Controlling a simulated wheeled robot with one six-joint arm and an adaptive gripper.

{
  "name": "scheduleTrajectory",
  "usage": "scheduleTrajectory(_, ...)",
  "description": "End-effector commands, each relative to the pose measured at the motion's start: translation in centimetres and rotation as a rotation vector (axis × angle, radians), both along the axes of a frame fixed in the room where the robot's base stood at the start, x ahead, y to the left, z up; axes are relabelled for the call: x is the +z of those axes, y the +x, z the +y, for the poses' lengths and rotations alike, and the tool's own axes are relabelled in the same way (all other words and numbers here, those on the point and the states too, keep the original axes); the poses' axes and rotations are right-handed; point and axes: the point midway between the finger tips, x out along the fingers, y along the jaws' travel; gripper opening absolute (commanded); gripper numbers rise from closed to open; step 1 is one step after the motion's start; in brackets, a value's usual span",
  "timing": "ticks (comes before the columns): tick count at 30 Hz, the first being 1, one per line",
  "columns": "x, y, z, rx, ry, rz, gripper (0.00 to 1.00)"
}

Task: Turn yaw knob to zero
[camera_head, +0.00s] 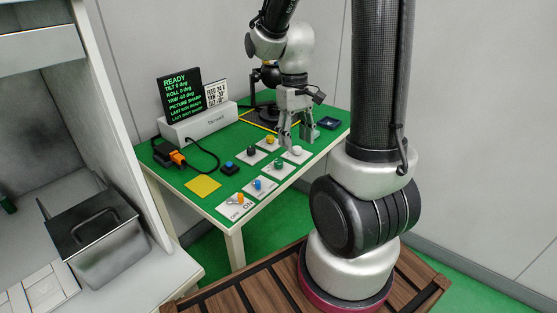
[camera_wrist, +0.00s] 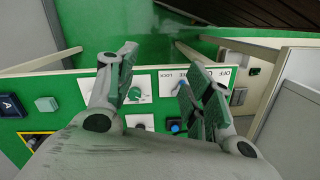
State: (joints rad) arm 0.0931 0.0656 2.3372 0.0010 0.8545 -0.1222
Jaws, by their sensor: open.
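My gripper (camera_head: 297,138) is open and empty, pointing down over the far end of the control panel on the green table (camera_head: 205,165). In the wrist view a green knob (camera_wrist: 134,94) on a white plate shows between the fingers. I cannot read which knob is yaw. The black display (camera_head: 181,93) reads READY with tilt, roll and yaw lines; the yaw value is too blurred to be sure.
A dark knob (camera_head: 251,149), a blue knob (camera_head: 257,184) and an orange switch (camera_head: 240,198) are on other plates. A grey box (camera_head: 207,124) carries the display. A blue button (camera_head: 227,168) and cable lie at left. A metal bin (camera_head: 98,235) stands on the left shelf.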

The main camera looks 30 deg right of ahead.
Motion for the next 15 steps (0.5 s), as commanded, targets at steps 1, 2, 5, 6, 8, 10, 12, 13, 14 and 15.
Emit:
scheduleTrajectory(1, -2.0, 1.3, -0.4, 0.022, 0.007, 0.027, 0.51)
scheduleTrajectory(2, -3.0, 2.2, -0.6, 0.039, 0.011, 0.035, 0.51)
scheduleTrajectory(5, -6.2, 4.8, -1.2, 0.106, 0.021, 0.042, 0.51)
scheduleTrajectory(6, -7.2, 5.8, -1.4, 0.134, 0.025, 0.037, 0.51)
scheduleTrajectory(8, -8.5, 7.6, -1.7, 0.184, 0.028, 0.016, 0.51)
scheduleTrajectory(10, -8.4, 10.7, -2.0, 0.274, 0.018, -0.061, 0.51)
scheduleTrajectory(12, -8.1, 12.0, -2.2, 0.339, 0.011, -0.107, 0.51)
scheduleTrajectory(13, -8.1, 12.0, -2.2, 0.357, 0.01, -0.112, 0.51)
scheduleTrajectory(14, -8.2, 12.1, -2.2, 0.372, 0.01, -0.116, 0.51)
scheduleTrajectory(15, -8.5, 12.1, -2.2, 0.383, 0.01, -0.117, 0.51)
